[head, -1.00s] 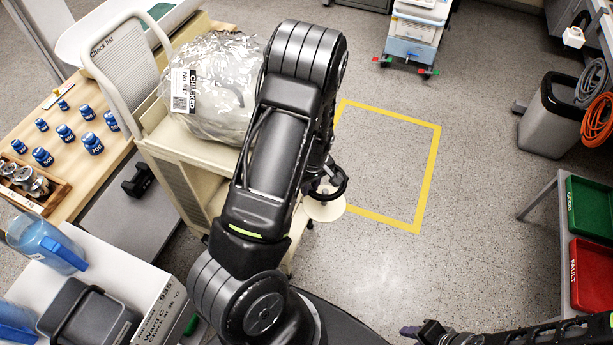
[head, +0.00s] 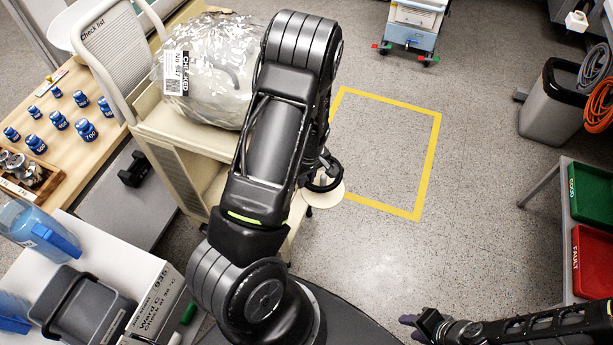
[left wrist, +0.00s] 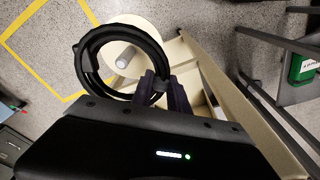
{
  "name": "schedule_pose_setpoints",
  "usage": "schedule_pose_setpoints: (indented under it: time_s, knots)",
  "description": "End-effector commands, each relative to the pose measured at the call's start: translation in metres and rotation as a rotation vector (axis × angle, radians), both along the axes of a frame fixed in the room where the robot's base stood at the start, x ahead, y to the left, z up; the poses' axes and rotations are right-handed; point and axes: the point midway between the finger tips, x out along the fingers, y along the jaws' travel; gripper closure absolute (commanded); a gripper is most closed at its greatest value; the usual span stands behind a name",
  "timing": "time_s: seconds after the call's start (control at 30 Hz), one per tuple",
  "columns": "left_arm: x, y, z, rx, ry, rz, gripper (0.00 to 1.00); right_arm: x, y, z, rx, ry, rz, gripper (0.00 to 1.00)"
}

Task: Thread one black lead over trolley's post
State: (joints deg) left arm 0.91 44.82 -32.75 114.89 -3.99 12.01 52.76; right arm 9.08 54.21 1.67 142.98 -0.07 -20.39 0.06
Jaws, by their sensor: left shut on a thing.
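The black lead (left wrist: 85,72) is a coiled ring. My left gripper (left wrist: 162,92) is shut on its near side; the ring also shows in the head view (head: 326,187). The trolley's post (left wrist: 123,61) is a short pale peg on a round cream disc (left wrist: 128,35) beside the cream trolley (head: 184,130). In the left wrist view the post's tip appears inside the ring's opening. I cannot tell whether the ring is around the post or above it. In the head view my left arm hides much of the trolley. My right gripper (head: 412,327) is at the bottom, its jaws unclear.
A wrapped, labelled load (head: 212,75) sits on the trolley. Yellow-outlined floor (head: 385,150) is clear. A grey bin (head: 553,115) and green and red trays (head: 592,205) are at right.

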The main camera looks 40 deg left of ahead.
Motion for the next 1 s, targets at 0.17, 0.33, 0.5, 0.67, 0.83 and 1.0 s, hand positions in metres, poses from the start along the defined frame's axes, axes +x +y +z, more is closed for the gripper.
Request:
schedule_pose_setpoints:
  time_s: [0.17, 0.33, 0.5, 0.67, 0.83, 1.0]
  knots:
    - [-0.004, 0.006, -0.026, 0.006, 0.005, 0.004, 1.0, 0.0, 0.0, -0.023, 0.0, -0.001, 0.0, 0.64]
    - [-0.003, 0.005, -0.044, 0.005, 0.004, 0.006, 1.0, 0.001, 0.0, -0.038, 0.0, -0.002, -0.001, 0.64]
    - [-0.002, 0.005, -0.062, 0.006, 0.002, 0.005, 1.0, 0.001, 0.0, -0.053, 0.0, -0.003, 0.0, 0.64]
    - [-0.001, 0.004, -0.076, 0.004, 0.0, 0.003, 1.0, 0.001, 0.0, -0.065, 0.0, -0.003, 0.0, 0.64]
    - [0.0, 0.003, -0.084, 0.003, 0.0, 0.002, 1.0, 0.001, 0.0, -0.071, -0.002, -0.003, 0.001, 0.64]
    - [0.0, 0.002, -0.085, 0.003, -0.002, 0.001, 1.0, 0.001, 0.0, -0.073, -0.002, -0.003, 0.001, 0.64]
